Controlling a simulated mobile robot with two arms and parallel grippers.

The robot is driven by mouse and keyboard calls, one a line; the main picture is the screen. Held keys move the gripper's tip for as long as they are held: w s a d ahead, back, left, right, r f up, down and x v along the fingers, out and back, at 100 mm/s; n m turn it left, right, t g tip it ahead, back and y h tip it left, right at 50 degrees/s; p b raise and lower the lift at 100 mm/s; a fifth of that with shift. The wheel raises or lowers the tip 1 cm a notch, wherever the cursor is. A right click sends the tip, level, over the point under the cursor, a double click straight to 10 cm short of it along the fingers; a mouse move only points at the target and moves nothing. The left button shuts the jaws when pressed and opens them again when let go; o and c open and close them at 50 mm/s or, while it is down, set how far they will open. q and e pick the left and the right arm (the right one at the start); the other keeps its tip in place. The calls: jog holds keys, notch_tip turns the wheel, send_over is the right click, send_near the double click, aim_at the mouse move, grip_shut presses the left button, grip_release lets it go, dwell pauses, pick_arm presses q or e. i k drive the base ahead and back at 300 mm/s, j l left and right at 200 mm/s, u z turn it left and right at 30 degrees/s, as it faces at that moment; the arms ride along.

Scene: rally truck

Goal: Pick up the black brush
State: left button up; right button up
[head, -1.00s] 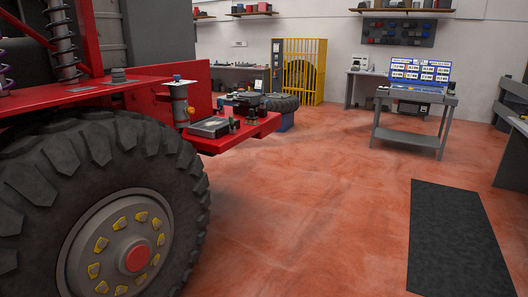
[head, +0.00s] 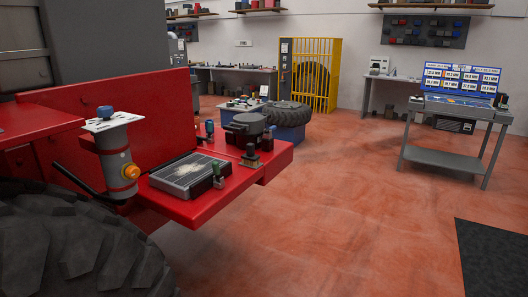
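I cannot pick out the black brush for certain. Several small objects stand on the truck's red ledge (head: 172,208), among them a dark round-topped item (head: 246,130), a small black item with a green top (head: 251,157) and a small green item (head: 218,174). They are too small to tell if one is a brush. Neither of my grippers is in view.
A flat grey case (head: 190,175) and a grey cylinder (head: 117,165) sit on the ledge. The big tire (head: 75,245) is below left. A grey workbench (head: 450,155) stands at right, a yellow cage (head: 318,80) behind. The red floor (head: 330,200) between is clear.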

aim_at(249, 157)
jog(key=i+z, duration=0.1)
jog(key=i, duration=0.6)
jog(key=i+j+z, duration=0.1)
jog(key=i, duration=0.55)
jog(key=i+j+z, duration=0.1)
jog(key=i, duration=0.55)
jog(key=j, duration=0.1)
